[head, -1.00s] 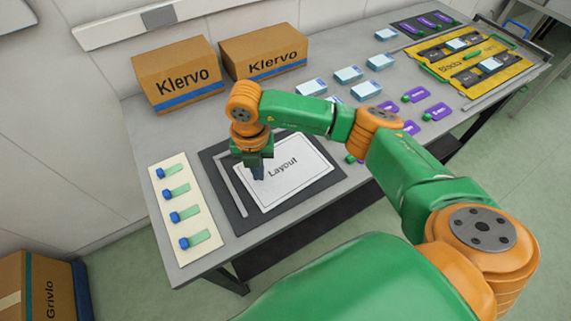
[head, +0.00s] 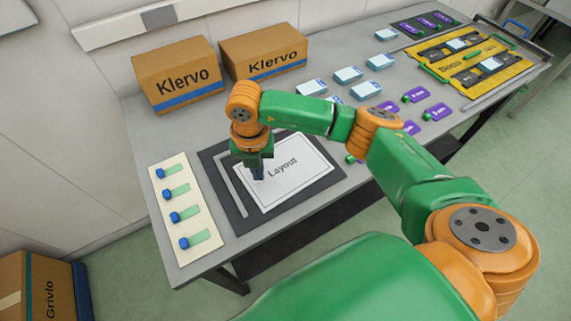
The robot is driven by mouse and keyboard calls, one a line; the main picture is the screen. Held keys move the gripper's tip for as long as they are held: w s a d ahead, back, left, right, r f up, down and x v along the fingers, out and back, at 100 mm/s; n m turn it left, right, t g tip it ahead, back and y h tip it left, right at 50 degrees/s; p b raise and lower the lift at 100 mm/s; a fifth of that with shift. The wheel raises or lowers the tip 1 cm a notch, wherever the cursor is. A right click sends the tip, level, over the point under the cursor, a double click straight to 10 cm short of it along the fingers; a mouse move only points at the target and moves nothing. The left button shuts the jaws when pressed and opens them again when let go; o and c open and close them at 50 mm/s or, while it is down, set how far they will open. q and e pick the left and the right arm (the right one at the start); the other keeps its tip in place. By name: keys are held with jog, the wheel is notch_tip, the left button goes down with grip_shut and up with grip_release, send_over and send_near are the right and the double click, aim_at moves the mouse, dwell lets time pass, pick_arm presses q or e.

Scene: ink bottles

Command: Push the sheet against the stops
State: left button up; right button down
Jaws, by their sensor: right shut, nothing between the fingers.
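A white sheet marked "Layout" (head: 295,180) lies on a dark board (head: 327,182) on the table. A grey bar (head: 236,194), like a stop, runs along the board's left side, with a narrow dark gap between it and the sheet's lower left edge. My right gripper (head: 258,175) points down over the left part of the sheet, shut and empty. It hides the sheet's upper left corner. I cannot tell whether its tips touch the paper. My left gripper is not in view.
Two Klervo boxes (head: 178,76) stand behind. White-blue boxes (head: 348,75) and purple items (head: 437,112) lie to the right, before a yellow mat (head: 505,72).

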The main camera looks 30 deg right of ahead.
aim_at(241, 176)
jog(key=shift+f+b, duration=0.75)
jog(key=shift+f, duration=0.1)
dwell(0.3)
jog(key=shift+w+a+f+b, duration=0.1)
jog(key=shift+w+a+b, duration=1.65)
jog(key=shift+b, duration=0.35)
jog(key=shift+d, duration=0.1)
jog(key=shift+w, duration=0.1)
jog(key=shift+w+r+p, duration=0.1)
jog(key=shift+r+p, duration=0.3)
notch_tip(241, 176, up, 6)
jog(key=p, duration=0.5)
jog(key=shift+w+r, duration=0.1)
jog(key=shift+r, duration=0.1)
jog(key=shift+f, duration=0.1)
